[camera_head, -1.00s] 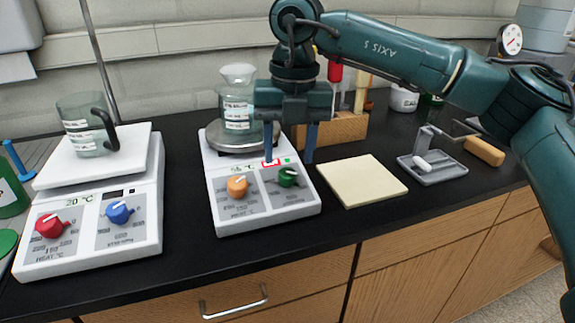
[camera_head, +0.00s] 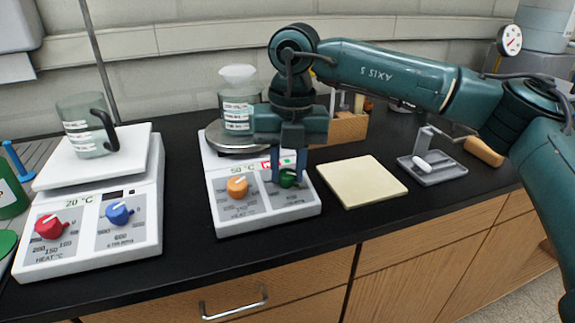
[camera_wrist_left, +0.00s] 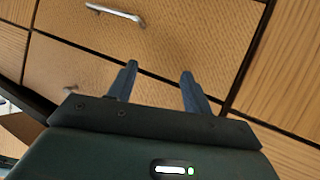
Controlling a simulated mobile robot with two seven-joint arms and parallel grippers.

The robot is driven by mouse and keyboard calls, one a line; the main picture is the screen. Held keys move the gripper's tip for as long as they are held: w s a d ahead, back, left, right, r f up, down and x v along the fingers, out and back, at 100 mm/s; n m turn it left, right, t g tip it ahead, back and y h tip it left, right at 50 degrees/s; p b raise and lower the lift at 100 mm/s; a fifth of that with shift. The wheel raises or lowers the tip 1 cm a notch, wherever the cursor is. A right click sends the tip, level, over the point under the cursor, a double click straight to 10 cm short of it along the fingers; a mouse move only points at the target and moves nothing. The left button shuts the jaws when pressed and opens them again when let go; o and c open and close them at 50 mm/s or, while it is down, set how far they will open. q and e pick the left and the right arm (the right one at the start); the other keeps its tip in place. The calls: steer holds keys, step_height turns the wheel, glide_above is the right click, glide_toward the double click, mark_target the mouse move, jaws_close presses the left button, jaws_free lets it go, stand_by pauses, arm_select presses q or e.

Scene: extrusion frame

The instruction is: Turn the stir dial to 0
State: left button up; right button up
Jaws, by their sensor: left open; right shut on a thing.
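The right hot plate (camera_head: 225,222) has an orange dial (camera_head: 237,187) on the left of its panel and a green dial (camera_head: 287,178) on the right. The green dial sits on the stir side, and its pointer is mostly hidden by my fingers. My right gripper (camera_head: 288,181) points down from above with its blue fingers shut on the green dial, one on each side. My left gripper (camera_wrist_left: 158,72) shows only in the left wrist view, open and empty in front of the wooden drawers.
A glass beaker with a flask (camera_head: 238,108) stands on the right hot plate, close behind my right gripper. The left hot plate (camera_head: 85,262) has a red dial (camera_head: 52,226) and a blue dial (camera_head: 119,213). A cream pad (camera_head: 362,182) and a grey tray (camera_head: 440,174) lie to the right.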

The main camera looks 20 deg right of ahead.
steer(key=shift+c, duration=1.4)
steer(key=shift+n, duration=0.3)
steer(key=n+h, duration=0.1)
steer(key=n, duration=0.3)
steer(key=shift+a+n, duration=0.15)
steer(key=shift+n, duration=0.15)
steer(key=n, duration=0.3)
steer(key=n+h+b, duration=0.1)
steer(key=n, duration=0.2)
steer(key=shift+a+n+t, duration=0.1)
steer(key=shift+n+t, duration=0.2)
steer(key=o, duration=1)
steer(key=shift+s, duration=0.1)
steer(key=r, duration=0.4)
steer(key=a+r+p, duration=0.1)
steer(key=r, duration=0.3)
steer(key=s+a+r, duration=0.1)
steer(key=r, duration=0.4)
